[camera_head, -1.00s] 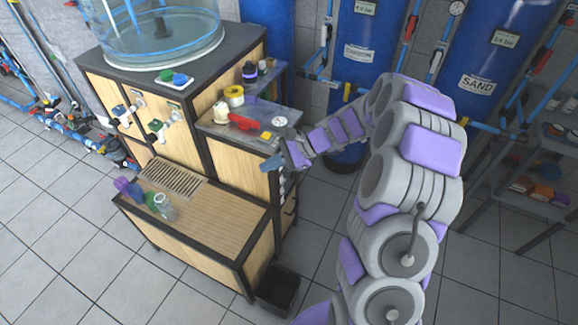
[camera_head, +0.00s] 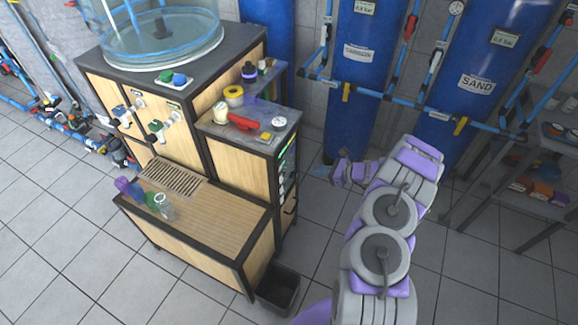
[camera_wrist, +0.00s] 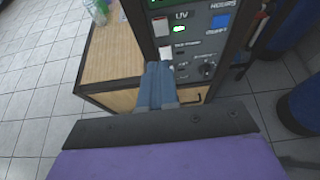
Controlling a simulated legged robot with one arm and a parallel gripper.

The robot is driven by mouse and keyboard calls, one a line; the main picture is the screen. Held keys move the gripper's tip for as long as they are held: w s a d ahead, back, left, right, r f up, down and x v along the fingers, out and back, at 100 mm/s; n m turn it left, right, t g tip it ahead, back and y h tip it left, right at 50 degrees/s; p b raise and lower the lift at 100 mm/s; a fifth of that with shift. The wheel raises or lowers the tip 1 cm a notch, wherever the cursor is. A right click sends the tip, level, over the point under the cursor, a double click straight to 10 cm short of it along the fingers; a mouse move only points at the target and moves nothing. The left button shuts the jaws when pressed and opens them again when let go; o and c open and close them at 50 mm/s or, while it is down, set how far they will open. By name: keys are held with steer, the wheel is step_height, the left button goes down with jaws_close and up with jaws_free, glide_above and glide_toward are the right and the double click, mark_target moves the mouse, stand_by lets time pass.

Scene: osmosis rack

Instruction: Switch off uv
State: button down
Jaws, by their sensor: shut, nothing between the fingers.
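The control panel is on the right side of the wooden cabinet, seen edge-on in the head view (camera_head: 288,165) and close up in the wrist view. There the UV label (camera_wrist: 181,16) sits above a lit green light (camera_wrist: 179,29), with a white rocker switch (camera_wrist: 161,26) just left of it. My gripper has blue fingers, shut and empty, in the wrist view (camera_wrist: 157,68). They appear below the UV switch and overlap the lower left of the panel. In the head view my gripper (camera_head: 326,170) is right of the panel, apart from it.
Lower on the panel are another white switch (camera_wrist: 166,53) and a black knob (camera_wrist: 207,68); a blue switch (camera_wrist: 219,22) is at upper right. Blue tanks (camera_head: 352,70) stand behind. A black bin (camera_head: 278,290) is on the floor by the cabinet.

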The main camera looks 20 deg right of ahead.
steer(key=shift+d+f, duration=0.15)
steer(key=shift+d, duration=0.05)
steer(key=b, duration=0.3)
glide_toward(281, 165)
steer(key=w+a+f, duration=0.1)
steer(key=f, duration=0.1)
steer(key=w+a+f, duration=0.2)
steer(key=shift+w+a, duration=0.1)
steer(key=shift+w, duration=0.1)
steer(key=shift+w+a+r, duration=0.2)
steer(key=shift+w+a, duration=0.2)
steer(key=shift+a, duration=0.05)
